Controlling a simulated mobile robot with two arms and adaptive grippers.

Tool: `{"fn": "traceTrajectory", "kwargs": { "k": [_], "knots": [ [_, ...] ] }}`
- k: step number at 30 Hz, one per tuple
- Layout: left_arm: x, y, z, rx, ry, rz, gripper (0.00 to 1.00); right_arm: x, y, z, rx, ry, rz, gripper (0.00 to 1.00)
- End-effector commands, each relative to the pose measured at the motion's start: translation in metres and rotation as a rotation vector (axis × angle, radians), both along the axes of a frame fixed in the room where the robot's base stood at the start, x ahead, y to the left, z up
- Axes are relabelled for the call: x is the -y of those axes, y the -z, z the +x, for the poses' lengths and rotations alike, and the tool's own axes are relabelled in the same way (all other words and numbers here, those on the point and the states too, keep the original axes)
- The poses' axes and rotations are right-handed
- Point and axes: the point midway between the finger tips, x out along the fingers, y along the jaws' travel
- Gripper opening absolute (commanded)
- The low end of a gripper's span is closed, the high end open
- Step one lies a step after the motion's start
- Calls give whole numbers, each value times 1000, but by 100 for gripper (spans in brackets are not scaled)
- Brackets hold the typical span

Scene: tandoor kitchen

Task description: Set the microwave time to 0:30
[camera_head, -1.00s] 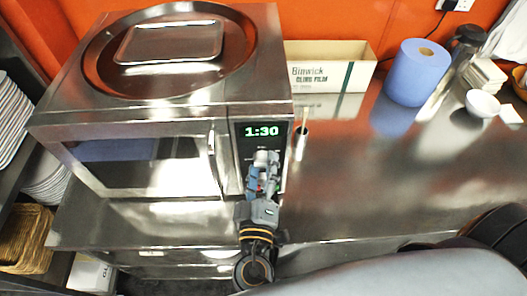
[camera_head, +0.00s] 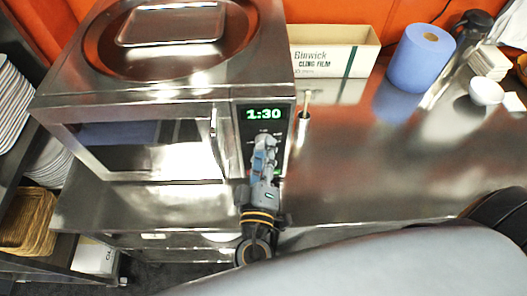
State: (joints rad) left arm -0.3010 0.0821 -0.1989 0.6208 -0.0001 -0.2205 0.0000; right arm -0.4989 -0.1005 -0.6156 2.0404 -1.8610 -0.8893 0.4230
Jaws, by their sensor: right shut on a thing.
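The steel microwave (camera_head: 165,88) stands on the counter with its door closed. Its green display (camera_head: 264,114) reads 1:30 at the top of the dark control panel (camera_head: 243,140). My right gripper (camera_head: 264,144) is in front of this panel, below the display, and is shut. Small marks show on the panel around its fingertips. It appears to be shut on the panel's dial, which the fingers mostly hide. My left gripper is not in view.
A cling film box (camera_head: 328,52), a blue paper roll (camera_head: 421,57) and a white bowl (camera_head: 486,91) stand to the right. The counter (camera_head: 400,165) right of the microwave is mostly clear.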

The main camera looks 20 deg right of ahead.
Motion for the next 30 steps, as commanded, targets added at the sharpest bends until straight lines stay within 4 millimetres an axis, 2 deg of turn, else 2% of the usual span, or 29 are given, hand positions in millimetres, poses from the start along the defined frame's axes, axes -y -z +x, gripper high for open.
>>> {"fn": "traceTrajectory", "kwargs": {
  "k": [13, 30],
  "knots": [
    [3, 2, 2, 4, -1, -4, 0, 0, 0, 0, -94, -1, -336, 4],
    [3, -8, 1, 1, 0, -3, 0, 1, 0, 0, -229, 0, -801, 4]
  ]
}}
